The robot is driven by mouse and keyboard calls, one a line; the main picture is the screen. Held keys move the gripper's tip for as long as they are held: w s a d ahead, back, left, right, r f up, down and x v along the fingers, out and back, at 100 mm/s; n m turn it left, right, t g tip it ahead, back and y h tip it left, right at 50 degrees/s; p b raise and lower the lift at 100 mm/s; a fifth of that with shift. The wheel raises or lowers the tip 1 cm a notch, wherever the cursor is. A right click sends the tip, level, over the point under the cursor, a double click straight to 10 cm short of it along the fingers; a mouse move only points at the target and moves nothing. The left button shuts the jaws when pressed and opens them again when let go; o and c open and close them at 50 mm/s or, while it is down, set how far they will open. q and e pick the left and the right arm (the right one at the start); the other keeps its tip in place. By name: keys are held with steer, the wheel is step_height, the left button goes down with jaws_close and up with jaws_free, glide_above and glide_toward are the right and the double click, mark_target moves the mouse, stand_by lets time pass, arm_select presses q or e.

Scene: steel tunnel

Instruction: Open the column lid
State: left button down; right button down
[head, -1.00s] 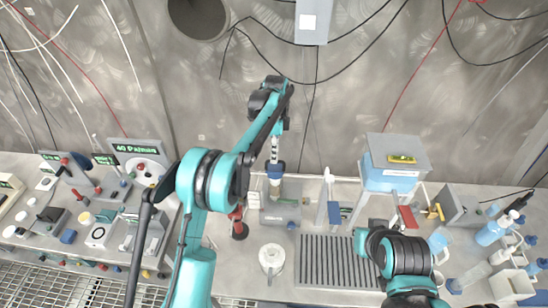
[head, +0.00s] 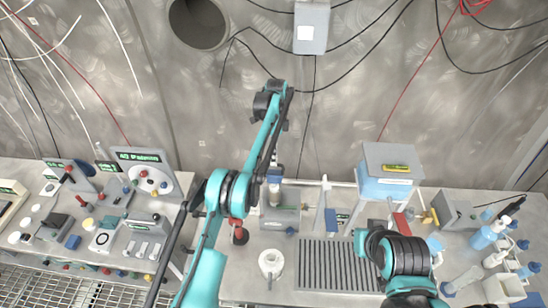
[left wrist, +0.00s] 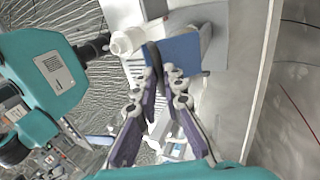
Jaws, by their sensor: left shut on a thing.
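The column (head: 275,192) is a slim pale cylinder standing on the bench near the back wall. A small blue lid (head: 276,170) shows at its top, and it appears large and blue in the left wrist view (left wrist: 184,52). My left gripper (left wrist: 163,72) is shut on the blue lid, with both purple-grey fingers close together at its edge. In the head view my left arm's forearm hides most of this gripper. I cannot tell whether the lid is clear of the column. My right arm shows at the lower right, but its gripper does not.
A white round vessel (head: 271,263) and a ribbed grey tray (head: 325,265) lie in front. A blue-white box (head: 386,182) with a grey top stands to the right. Instruments with dials (head: 148,178) fill the left; bottles (head: 487,236) crowd the right.

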stand_by(0.3)
arm_select(q)
steer(key=c, duration=1.6)
jaws_free()
